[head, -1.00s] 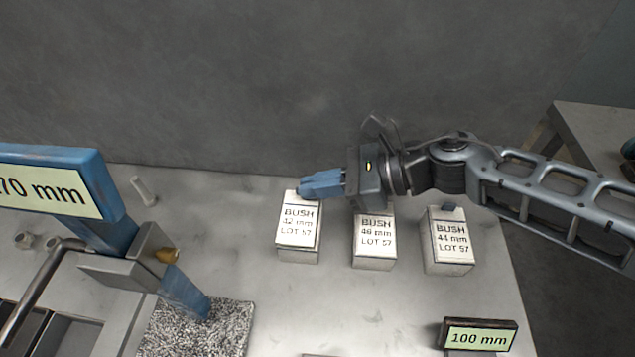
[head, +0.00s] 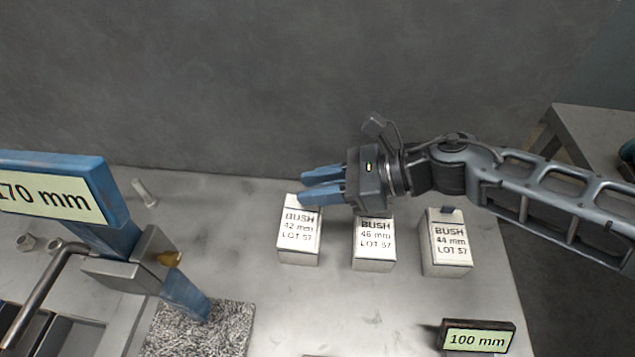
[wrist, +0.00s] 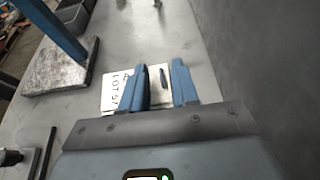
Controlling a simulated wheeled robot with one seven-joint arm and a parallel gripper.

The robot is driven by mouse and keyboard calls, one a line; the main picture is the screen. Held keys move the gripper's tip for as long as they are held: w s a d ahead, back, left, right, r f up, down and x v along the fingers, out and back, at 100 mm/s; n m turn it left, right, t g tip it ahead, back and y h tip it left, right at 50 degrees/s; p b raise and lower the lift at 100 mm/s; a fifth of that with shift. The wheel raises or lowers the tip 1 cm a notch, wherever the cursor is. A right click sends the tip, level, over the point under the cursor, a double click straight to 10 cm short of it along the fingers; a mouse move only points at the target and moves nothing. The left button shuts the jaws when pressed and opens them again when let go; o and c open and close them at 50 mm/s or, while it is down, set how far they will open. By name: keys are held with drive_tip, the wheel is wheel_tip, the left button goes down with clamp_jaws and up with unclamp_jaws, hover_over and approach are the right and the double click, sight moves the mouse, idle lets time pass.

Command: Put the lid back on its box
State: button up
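Three white boxes stand in a row: the BUSH 42 mm box (head: 299,245) at left, the BUSH 46 mm box (head: 374,250) in the middle and the BUSH 44 mm box (head: 447,250) at right. The 44 mm box has a small dark tab (head: 447,210) on top. My gripper (head: 322,183) is open, its blue fingers pointing left over the 42 mm box's top. In the wrist view, a white box top (wrist: 117,92) with a dark tab (wrist: 163,77) shows between and beside the spread fingers. Whether the fingers touch it is unclear. My gripper partly hides the 46 mm box's top.
A blue post with a 170 mm sign (head: 50,190) and a metal clamp (head: 135,258) stand at left, by a speckled grey block (head: 215,335). A 100 mm sign (head: 478,337) stands front right. A pale cylinder (head: 145,192) lies at the back left.

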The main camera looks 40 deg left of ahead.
drive_tip(key=b+v, duration=0.3)
drive_tip(key=v, duration=0.9)
drive_tip(key=shift+r, duration=0.15)
